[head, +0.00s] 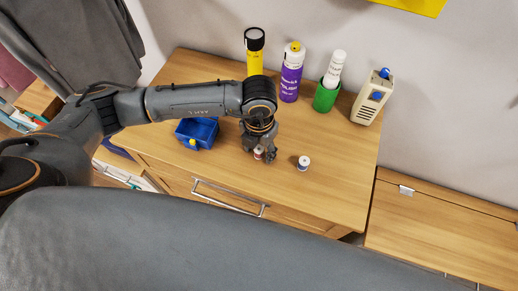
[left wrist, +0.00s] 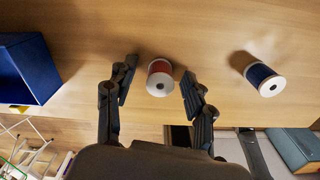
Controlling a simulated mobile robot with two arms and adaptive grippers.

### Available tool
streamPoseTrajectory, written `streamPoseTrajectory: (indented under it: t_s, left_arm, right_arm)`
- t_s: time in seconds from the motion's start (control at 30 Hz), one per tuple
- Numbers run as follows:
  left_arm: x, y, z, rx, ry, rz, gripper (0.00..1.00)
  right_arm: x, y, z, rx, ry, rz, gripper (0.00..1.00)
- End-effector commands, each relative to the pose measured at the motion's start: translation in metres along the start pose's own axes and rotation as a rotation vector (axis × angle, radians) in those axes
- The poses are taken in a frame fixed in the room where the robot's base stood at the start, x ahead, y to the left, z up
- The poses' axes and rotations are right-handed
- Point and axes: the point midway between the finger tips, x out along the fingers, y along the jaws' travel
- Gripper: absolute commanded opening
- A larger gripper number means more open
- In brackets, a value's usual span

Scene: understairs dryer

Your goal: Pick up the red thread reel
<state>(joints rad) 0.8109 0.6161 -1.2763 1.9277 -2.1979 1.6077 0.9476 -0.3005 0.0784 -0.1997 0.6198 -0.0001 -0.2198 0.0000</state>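The red thread reel (left wrist: 160,77) has white ends and stands on the wooden cabinet top, between the fingertips of my left gripper (left wrist: 154,90) in the left wrist view. My left gripper is open, with a gap on each side of the reel. In the head view the gripper (head: 259,153) points down over the cabinet top, and the red reel (head: 258,153) shows partly between its fingers. A second reel with dark blue thread (left wrist: 263,79) stands to the right, also seen in the head view (head: 303,163). My right gripper is not in view.
A blue bin (head: 197,130) stands left of the gripper. Behind are a yellow can (head: 254,58), a purple bottle (head: 290,82), a green container (head: 325,98) and a beige device (head: 370,100). The cabinet top's front right is clear.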

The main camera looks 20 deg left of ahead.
Motion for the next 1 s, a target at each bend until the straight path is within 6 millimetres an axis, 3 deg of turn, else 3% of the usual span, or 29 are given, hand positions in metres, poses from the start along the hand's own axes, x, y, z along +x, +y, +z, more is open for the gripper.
streamPoseTrajectory:
  t_s: [0.03, 0.2, 0.67, 0.87, 1.0]
  left_arm:
    - [0.0, 0.0, 0.0, 0.0, 0.0, 0.0, 0.45]
    - [-0.001, 0.0, 0.0, 0.0, 0.0, 0.0, 0.13]
    - [-0.006, 0.0, 0.001, 0.0, -0.002, -0.001, 0.12]
    - [-0.029, 0.0, 0.001, 0.002, -0.005, -0.001, 0.12]
    - [-0.054, 0.0, -0.021, 0.005, -0.005, -0.001, 0.12]
  right_arm:
    - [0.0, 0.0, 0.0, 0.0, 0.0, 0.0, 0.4]
    - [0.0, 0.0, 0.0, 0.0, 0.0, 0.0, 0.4]
    - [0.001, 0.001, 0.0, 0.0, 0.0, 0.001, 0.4]
    - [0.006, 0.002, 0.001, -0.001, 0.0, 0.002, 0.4]
    - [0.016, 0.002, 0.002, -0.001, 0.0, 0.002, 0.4]
